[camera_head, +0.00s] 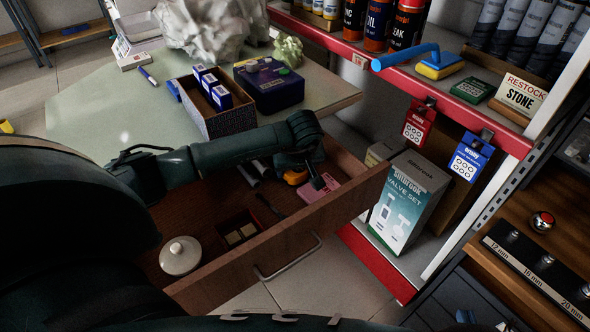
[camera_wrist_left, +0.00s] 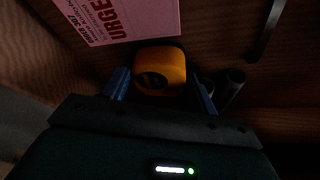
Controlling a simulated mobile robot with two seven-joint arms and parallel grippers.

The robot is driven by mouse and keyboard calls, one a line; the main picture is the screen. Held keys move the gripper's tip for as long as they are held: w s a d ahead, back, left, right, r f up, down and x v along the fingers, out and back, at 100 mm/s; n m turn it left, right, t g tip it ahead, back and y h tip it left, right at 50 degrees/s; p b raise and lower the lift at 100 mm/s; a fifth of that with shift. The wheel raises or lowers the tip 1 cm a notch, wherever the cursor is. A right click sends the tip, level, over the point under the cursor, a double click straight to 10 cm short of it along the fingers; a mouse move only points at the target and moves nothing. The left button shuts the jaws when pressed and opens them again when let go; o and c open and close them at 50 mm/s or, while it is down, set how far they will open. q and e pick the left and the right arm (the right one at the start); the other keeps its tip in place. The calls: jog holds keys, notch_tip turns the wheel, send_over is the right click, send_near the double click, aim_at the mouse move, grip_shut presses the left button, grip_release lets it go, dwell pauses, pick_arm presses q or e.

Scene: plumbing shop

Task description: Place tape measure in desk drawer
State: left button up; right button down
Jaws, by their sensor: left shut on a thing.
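The orange-yellow tape measure (camera_head: 295,177) is inside the open wooden desk drawer (camera_head: 285,240), near its right end. My left gripper (camera_head: 306,176) reaches down into the drawer and is shut on the tape measure. In the left wrist view the tape measure (camera_wrist_left: 160,70) sits between the two blue fingers of my left gripper (camera_wrist_left: 160,88), close to the wooden drawer bottom. I cannot tell whether it touches the bottom. My right gripper is not in view.
The drawer also holds a pink printed card (camera_head: 318,187), a white round lidded thing (camera_head: 180,255), a small box with tan blocks (camera_head: 238,230) and dark tubes (camera_wrist_left: 230,88). A patterned box (camera_head: 222,120) stands on the desk above. A valve set box (camera_head: 408,200) stands on the shelf beyond the drawer front.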

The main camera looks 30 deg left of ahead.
pick_arm(q)
jog(key=shift+f, duration=0.1)
jog(key=o, duration=1.2)
pick_arm(e)
jog(key=shift+r, duration=0.1)
pick_arm(q)
jog(key=p+v, duration=0.2)
jog(key=v, duration=1)
jog(key=shift+p, duration=0.4)
pick_arm(e)
jog(key=shift+s+d+r+m+g, duration=0.4)
jog(key=shift+s+r+g, duration=0.1)
jog(key=shift+r, duration=0.15)
pick_arm(q)
jog(key=shift+a, duration=0.1)
